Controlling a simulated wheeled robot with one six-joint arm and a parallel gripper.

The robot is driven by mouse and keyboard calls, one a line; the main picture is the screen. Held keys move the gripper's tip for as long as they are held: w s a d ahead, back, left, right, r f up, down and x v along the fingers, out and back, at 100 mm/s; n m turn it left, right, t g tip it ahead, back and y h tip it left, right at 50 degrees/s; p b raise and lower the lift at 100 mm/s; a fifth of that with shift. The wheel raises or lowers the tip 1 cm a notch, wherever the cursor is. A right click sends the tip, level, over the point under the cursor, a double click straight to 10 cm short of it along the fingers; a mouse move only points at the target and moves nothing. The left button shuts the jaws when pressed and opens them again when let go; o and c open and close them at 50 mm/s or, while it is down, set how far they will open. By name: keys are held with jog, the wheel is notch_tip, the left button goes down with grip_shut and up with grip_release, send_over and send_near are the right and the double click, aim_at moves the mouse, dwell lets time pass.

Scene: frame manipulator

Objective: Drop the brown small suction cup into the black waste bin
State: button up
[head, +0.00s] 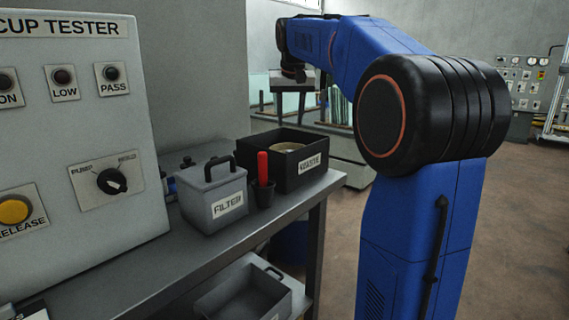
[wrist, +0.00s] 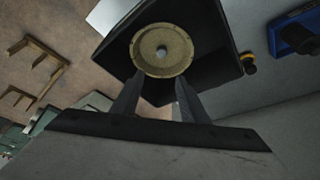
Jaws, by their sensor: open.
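The brown small suction cup (wrist: 177,66) is a tan-brown round disc with a pale centre, seen face-on in the wrist view. It lies within the outline of the black waste bin (wrist: 207,18). In the head view the black bin (head: 310,172) has a white WASTE label and stands at the bench's far end; the cup's tan rim (head: 287,147) shows inside it. My gripper (wrist: 159,80) is open, its two dark fingers apart and pointing towards the cup. The fingers are apart from each other with no grip on the cup visible. Whether a fingertip touches the cup is unclear.
A grey FILTER box (head: 214,198) with a handle stands left of the bin. A small dark cup with a red-handled tool (head: 262,168) stands between them. The tester panel (head: 80,130) fills the left. A grey tray (head: 245,300) sits on the lower shelf.

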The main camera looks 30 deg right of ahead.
jog(key=v, duration=1.4)
jog(key=shift+s+r, duration=0.15)
jog(key=shift+r, duration=0.1)
jog(key=shift+a+f, duration=0.1)
jog(key=shift+a, duration=0.1)
jog(key=s+a+f+n, duration=0.1)
jog(key=s+a+f, duration=0.4)
jog(key=s+f, duration=0.5)
jog(key=s+a+f+n+y, duration=0.1)
jog(key=s+a+f, duration=0.4)
jog(key=s+f, duration=0.6)
jog(key=s+a+f+n, duration=0.3)
jog(key=s+f, duration=0.8)
jog(key=f, duration=1.1)
jog(key=shift+s+a+t+y, duration=0.2)
jog(key=shift+a+t+y, duration=0.2)
jog(key=shift+a, duration=0.6)
